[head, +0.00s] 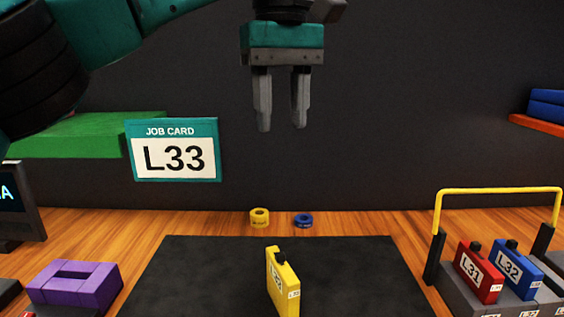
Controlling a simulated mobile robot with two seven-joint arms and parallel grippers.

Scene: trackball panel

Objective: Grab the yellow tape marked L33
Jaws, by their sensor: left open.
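A yellow upright case-shaped tape (284,284) with a black knob on top and a white label stands on the dark mat (190,275). Its label is seen at a slant and seems to read L33. The job card (174,158) on the back wall reads L33. My left gripper (282,128) is open and empty, pointing down, high above and behind the yellow tape in the picture. My right gripper is not in view.
A red tape marked L31 (479,273) and a blue one marked L32 (515,269) stand in a grey rack with a yellow handle (498,190) at right. A purple block (75,285) lies at left. Yellow (259,218) and blue (303,220) rolls sit behind the mat.

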